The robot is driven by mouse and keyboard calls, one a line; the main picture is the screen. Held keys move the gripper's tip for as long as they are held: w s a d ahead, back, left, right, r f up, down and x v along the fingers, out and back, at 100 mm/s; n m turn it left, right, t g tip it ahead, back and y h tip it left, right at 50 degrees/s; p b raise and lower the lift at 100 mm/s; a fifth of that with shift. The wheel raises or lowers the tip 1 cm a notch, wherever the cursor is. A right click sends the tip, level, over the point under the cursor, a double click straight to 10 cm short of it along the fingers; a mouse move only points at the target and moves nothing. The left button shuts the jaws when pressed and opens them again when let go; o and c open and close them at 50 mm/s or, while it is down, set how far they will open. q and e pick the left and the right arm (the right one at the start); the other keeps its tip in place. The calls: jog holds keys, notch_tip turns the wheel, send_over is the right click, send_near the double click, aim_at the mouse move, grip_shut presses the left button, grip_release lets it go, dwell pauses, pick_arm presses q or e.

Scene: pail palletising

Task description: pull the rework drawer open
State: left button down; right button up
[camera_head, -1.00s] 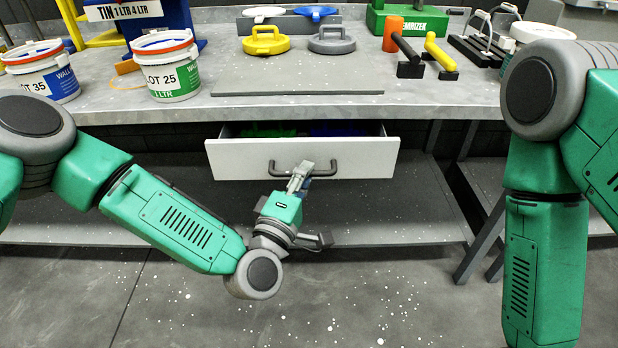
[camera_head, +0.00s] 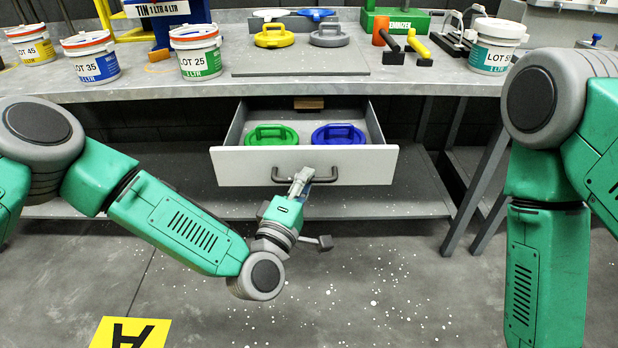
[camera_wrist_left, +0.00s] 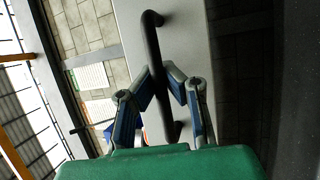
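The rework drawer (camera_head: 235,167) stands well out from under the workbench in the head view. Its inside shows a green lid (camera_head: 272,136) on the left and a blue lid (camera_head: 338,134) on the right. The dark bar handle (camera_head: 328,180) is on its pale front. My left gripper (camera_head: 303,176) is at the middle of this handle. In the left wrist view, the fingers of the left gripper (camera_wrist_left: 160,72) close in on both sides of the handle (camera_wrist_left: 152,42). My right gripper is out of view.
On the workbench (camera_head: 420,78) stand several pails, such as the LOT 25 pail (camera_head: 200,62), a yellow lid (camera_head: 275,36), a grey lid (camera_head: 329,35) and mallets (camera_head: 386,40). A lower shelf (camera_head: 400,190) runs beneath. A yellow floor marker (camera_head: 105,333) lies at lower left.

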pick_arm(q)
jog(key=shift+w+a+f, duration=0.1)
jog(key=shift+a+f, duration=0.25)
jog(key=shift+a, duration=0.05)
jog(key=c, duration=1.8)
grip_release()
jog(key=shift+o, duration=1)
jog(key=shift+a, duration=0.1)
jog(key=shift+s+r, duration=0.1)
jog(key=shift+s, duration=0.15)
jog(key=v, duration=1.1)
jog(key=shift+s+a, duration=0.2)
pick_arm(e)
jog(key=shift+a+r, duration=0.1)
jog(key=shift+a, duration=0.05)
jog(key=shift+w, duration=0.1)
